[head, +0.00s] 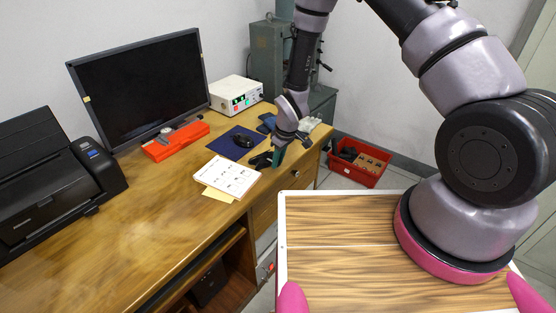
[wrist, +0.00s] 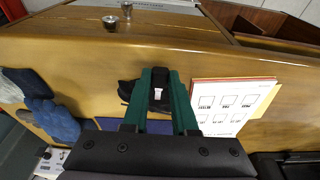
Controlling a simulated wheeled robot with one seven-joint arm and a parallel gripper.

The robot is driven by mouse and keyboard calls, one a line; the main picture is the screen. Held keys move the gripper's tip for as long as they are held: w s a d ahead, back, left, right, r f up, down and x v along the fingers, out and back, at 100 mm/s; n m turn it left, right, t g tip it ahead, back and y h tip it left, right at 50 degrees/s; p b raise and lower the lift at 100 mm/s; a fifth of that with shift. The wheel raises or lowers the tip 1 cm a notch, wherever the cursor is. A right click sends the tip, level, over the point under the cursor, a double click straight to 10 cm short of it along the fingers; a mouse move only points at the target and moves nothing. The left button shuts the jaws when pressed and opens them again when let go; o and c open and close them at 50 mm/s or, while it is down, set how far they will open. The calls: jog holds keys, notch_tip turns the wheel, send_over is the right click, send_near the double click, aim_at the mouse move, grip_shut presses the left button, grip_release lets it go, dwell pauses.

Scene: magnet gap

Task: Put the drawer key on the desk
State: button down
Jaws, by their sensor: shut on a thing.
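My gripper (wrist: 163,78) has green fingers shut on a small dark thing with a pale patch (wrist: 157,94), which I take to be the drawer key; its shape is mostly hidden between the fingers. In the head view my gripper (head: 278,156) points down at the right end of the wooden desk (head: 150,210), near its front edge. The key cannot be made out in that view. I cannot tell whether the fingertips or the key touch the desk top.
A black item (head: 261,160) lies beside my gripper. Drawer knobs (wrist: 110,22) show on the desk front. The front left desk top is clear.

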jog(key=shift+f, duration=0.3)
jog(key=c, duration=0.7)
grip_release()
jog(key=shift+r, duration=0.1)
jog(key=s+d+r+m+t, duration=0.15)
jog(key=d+r, duration=0.35)
jog(key=r, duration=0.8)
jog(key=d+r+m, duration=0.3)
jog(key=d+r, duration=0.3)
jog(key=r, duration=0.7)
jog(key=s+d+r+m+t, duration=0.1)
jog(key=d+r+m, duration=0.3)
jog(key=r, duration=0.9)
jog(key=s+d+r+m+t, duration=0.1)
jog(key=s+d+r+m, duration=0.2)
jog(key=s+d+r, duration=0.2)
jog(key=s+d+r+m+t, duration=0.2)
jog(key=s+d+r+m, duration=0.1)
jog(key=s+r, duration=0.6)
jog(key=s+d, duration=0.1)
jog(key=s, duration=0.2)
jog(key=shift+s+d+r, duration=0.15)
jog(key=shift+d+r, duration=0.05)
jog(key=shift+d, duration=0.15)
